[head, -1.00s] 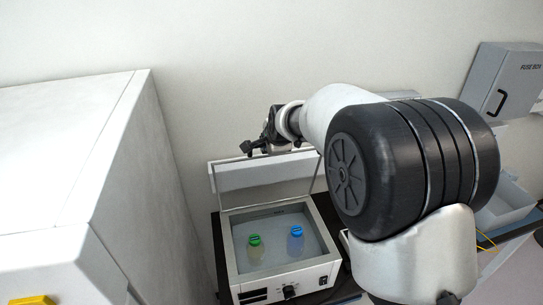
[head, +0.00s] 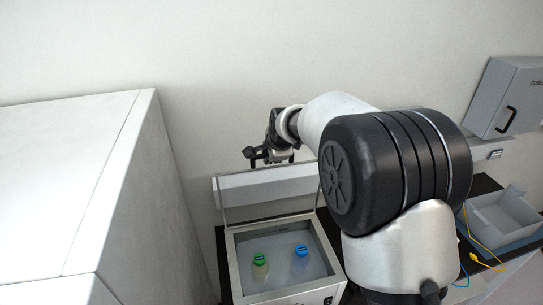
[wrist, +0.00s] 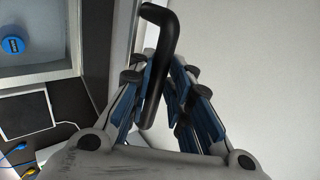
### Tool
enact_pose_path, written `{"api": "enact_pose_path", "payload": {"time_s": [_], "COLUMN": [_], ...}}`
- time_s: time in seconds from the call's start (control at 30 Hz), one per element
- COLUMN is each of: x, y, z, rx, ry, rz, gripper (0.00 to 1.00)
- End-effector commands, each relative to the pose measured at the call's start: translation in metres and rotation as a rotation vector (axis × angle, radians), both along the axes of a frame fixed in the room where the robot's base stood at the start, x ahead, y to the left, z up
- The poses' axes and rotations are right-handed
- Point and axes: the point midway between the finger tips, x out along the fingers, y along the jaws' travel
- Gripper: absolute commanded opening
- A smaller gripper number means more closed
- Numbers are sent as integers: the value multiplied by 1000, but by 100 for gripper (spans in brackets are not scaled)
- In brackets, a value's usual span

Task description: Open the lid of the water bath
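The water bath (head: 233,262) stands low in the head view, with a green-capped bottle (head: 260,262) and a blue-capped bottle (head: 301,256) in its basin. Its lid (head: 262,187) is raised and stands nearly upright at the back, close to the wall. My gripper (head: 268,155) is at the lid's top edge. In the wrist view a black bent handle (wrist: 160,45) runs between the blue-padded fingers of my gripper (wrist: 165,68), which look closed around it. The exact contact on the right finger is hard to see. The blue cap also shows in the wrist view (wrist: 12,44).
A large white cabinet (head: 150,210) stands close on the left. On the right are a grey tray (head: 500,215), yellow and blue cables (head: 470,240) and a grey fuse box (head: 508,98) on the wall. The wall is close behind the lid.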

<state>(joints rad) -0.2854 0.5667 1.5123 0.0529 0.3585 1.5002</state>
Motion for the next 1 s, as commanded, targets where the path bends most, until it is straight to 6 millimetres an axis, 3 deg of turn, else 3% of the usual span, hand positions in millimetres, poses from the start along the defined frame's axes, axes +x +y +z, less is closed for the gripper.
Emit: {"api": "enact_pose_path", "payload": {"time_s": [0.27, 0.67, 0.87, 1.0], "x": [0, -2, -18, -36], "y": [0, -1, -6, -12], "z": [0, -2, 20, 44], "rx": [-1, -3, -2, -1], "ry": [1, 6, 3, 0], "rz": [1, 1, 1, 1], "gripper": [33, 33, 33, 33]}}
